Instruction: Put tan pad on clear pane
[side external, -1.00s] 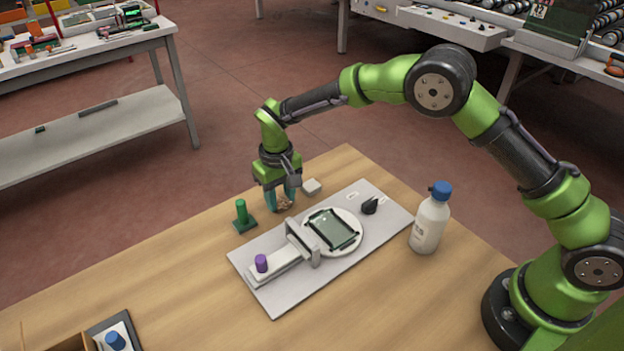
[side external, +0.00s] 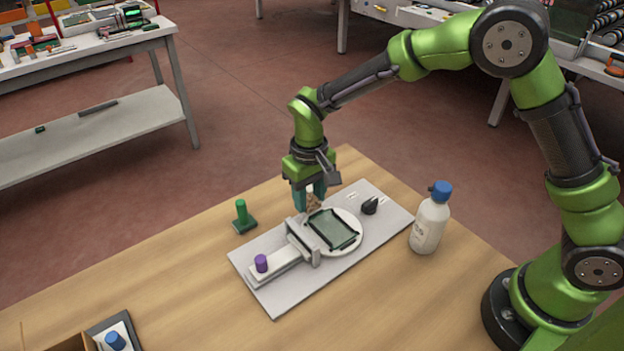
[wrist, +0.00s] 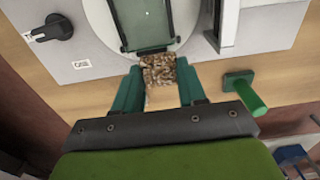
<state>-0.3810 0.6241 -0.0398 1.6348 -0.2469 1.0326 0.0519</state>
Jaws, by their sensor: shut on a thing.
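The tan pad (wrist: 158,70) is speckled brown and held between the fingertips of my gripper (wrist: 158,92). In the side external view the tan pad (side external: 312,203) hangs from my gripper (side external: 309,200) close to the upper left edge of the clear pane (side external: 333,229). The clear pane is a dark-edged, greenish rectangle on a round white disc (side external: 353,248). In the wrist view the clear pane (wrist: 146,22) lies just beyond the pad. I cannot tell whether pad and pane touch.
The disc sits on a grey base plate (side external: 275,294) with a black knob (side external: 370,206) and a slide bearing a purple knob (side external: 261,263). A green post (side external: 241,213) stands left of my gripper. A white bottle (side external: 430,225) with a blue cap stands right.

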